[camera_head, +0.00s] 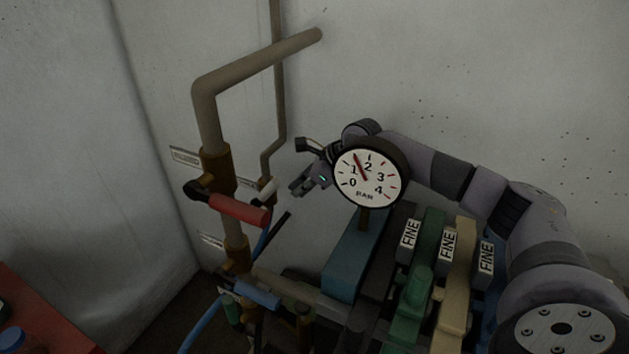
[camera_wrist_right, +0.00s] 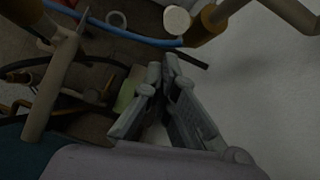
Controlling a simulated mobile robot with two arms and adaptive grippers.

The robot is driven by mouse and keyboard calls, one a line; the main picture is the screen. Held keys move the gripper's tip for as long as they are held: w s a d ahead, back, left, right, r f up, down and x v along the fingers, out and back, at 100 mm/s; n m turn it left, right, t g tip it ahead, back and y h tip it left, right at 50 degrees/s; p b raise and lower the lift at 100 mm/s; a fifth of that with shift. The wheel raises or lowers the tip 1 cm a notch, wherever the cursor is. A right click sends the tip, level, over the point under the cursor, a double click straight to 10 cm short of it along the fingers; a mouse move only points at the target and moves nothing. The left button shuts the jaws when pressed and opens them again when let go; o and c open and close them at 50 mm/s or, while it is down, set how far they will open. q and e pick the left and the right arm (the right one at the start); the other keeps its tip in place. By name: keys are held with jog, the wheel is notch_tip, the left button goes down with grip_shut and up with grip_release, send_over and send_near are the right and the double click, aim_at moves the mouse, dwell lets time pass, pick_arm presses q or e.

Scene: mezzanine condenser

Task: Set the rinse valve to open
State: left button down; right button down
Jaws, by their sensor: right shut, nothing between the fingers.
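A valve on the thick vertical pipe has a red lever handle (camera_head: 240,210) pointing right and slightly down. A smaller pale handle (camera_head: 265,188) sits just behind it; a pale round end (camera_wrist_right: 177,19) shows at the top of the right wrist view. A valve with a blue handle (camera_head: 257,293) is lower down. The small label plates (camera_head: 185,156) are too blurred to read, so I cannot tell which valve is the rinse valve. My right gripper (camera_head: 296,188) is shut and empty, right of the pale handle and apart from it; its fingertips (camera_wrist_right: 168,64) meet. My left gripper is out of view.
A pressure gauge (camera_head: 371,177) stands in front of my right arm. Several coloured blocks labelled FINE (camera_head: 410,234) stand below it. A blue hose (camera_head: 203,322) runs by the lower valve. A red surface (camera_head: 42,318) is at lower left. The wall is close behind.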

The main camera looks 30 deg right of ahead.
jog(key=shift+w+a+r, duration=0.2)
jog(key=shift+w+a, duration=0.15)
jog(key=shift+a, duration=0.05)
jog(key=w+a+r, duration=0.1)
jog(key=w, duration=0.1)
jog(key=w+a+r+b, duration=0.1)
jog(key=w+r, duration=0.1)
jog(key=w+a+r, duration=0.1)
jog(key=w+r, duration=0.1)
jog(key=shift+a, duration=0.3)
jog(key=shift+s+d, duration=0.1)
